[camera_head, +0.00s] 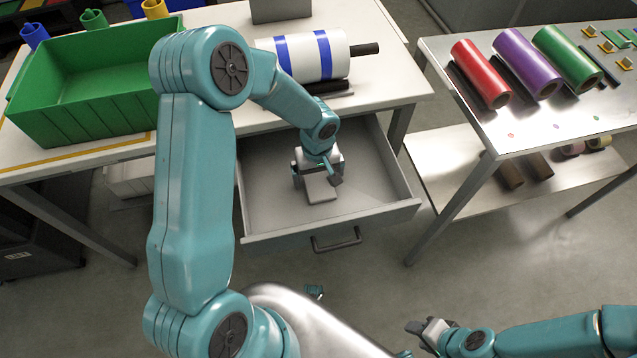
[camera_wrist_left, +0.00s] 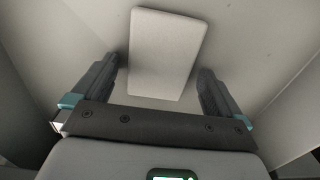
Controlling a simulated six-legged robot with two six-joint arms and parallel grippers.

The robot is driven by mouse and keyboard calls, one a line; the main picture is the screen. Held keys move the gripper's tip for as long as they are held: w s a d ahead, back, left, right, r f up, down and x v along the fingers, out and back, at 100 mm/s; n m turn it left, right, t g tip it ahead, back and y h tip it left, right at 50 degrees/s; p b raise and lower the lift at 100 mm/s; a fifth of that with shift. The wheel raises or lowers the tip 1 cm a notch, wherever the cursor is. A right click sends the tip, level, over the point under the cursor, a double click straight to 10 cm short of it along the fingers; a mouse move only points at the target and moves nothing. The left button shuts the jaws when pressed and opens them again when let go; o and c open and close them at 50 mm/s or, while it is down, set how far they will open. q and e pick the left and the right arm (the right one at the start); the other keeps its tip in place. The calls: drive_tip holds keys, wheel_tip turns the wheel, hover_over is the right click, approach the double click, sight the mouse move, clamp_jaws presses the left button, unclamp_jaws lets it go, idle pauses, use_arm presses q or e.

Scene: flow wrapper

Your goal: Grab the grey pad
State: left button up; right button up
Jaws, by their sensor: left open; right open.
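The grey pad (camera_head: 320,187) lies in the open drawer under the table, partly hidden by my left gripper in the head view. In the left wrist view the pad (camera_wrist_left: 165,52) is a light grey rounded rectangle, slightly tilted, between and beyond the fingers. My left gripper (camera_head: 318,180) is inside the drawer, over the pad. It is open, with one finger on each side of the pad and a gap visible at both sides; it also shows in the left wrist view (camera_wrist_left: 160,85). My right gripper (camera_head: 428,328) is open and empty, low at the right, away from the drawer.
The drawer (camera_head: 385,210) has raised walls close around the left gripper and a dark front handle (camera_head: 337,240). Above it, the table holds a green bin (camera_head: 85,110) and a white roll with blue bands (camera_head: 305,57). A right table (camera_head: 520,120) holds coloured rolls.

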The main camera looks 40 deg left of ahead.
use_arm(q)
drive_tip(key=c, duration=1)
drive_tip(key=shift+c, duration=0.2)
drive_tip(key=shift+r, duration=0.1)
